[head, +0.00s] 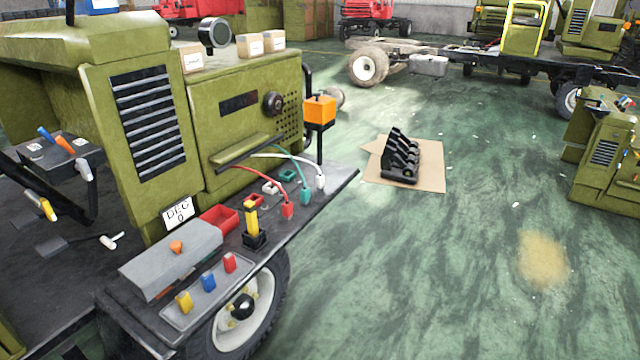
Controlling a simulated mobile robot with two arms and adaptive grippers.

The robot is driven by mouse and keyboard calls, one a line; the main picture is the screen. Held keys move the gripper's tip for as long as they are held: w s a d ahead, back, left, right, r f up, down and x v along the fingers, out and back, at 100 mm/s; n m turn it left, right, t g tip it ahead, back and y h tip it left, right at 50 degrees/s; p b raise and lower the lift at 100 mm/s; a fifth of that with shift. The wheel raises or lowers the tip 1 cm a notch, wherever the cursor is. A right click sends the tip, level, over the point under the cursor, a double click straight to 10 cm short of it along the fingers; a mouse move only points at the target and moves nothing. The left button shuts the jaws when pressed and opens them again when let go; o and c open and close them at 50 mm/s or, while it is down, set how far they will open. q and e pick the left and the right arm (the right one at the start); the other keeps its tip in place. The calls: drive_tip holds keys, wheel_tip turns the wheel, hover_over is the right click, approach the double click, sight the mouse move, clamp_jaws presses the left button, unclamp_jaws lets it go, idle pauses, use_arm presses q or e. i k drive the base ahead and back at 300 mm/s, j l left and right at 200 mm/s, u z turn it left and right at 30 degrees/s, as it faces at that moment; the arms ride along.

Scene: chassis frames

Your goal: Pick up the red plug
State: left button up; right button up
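The red plug (288,210) stands on the dark shelf of the green vehicle, near the shelf's outer edge. A red cable (262,168) arcs from its top back to the green panel. A green plug (305,195) and a white plug (320,183) stand in a row behind it, each with its own cable. A red socket-like block (270,187) and a green one (287,176) lie on the shelf between the plugs and the panel. I cannot tell whether the red plug sits in anything. Neither of my grippers is in view.
A yellow lever (251,220), a red tray (220,218) and a grey box (170,256) share the shelf (338,180). A switch strip with yellow, blue and red switches (230,263) lies in front. An orange box (319,110) stands on a post behind.

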sight(287, 207)
drive_tip(key=i+l+u, duration=0.15)
drive_tip(key=u, duration=0.7)
drive_tip(key=i+l+u, duration=0.15)
drive_tip(key=l+u, duration=0.2)
drive_tip(key=l, duration=0.3)
drive_tip(key=i+l+u, duration=0.1)
drive_tip(key=l+u, duration=0.2)
drive_tip(key=l, duration=0.4)
drive_tip(key=l+u, duration=0.35)
drive_tip(key=l, duration=0.35)
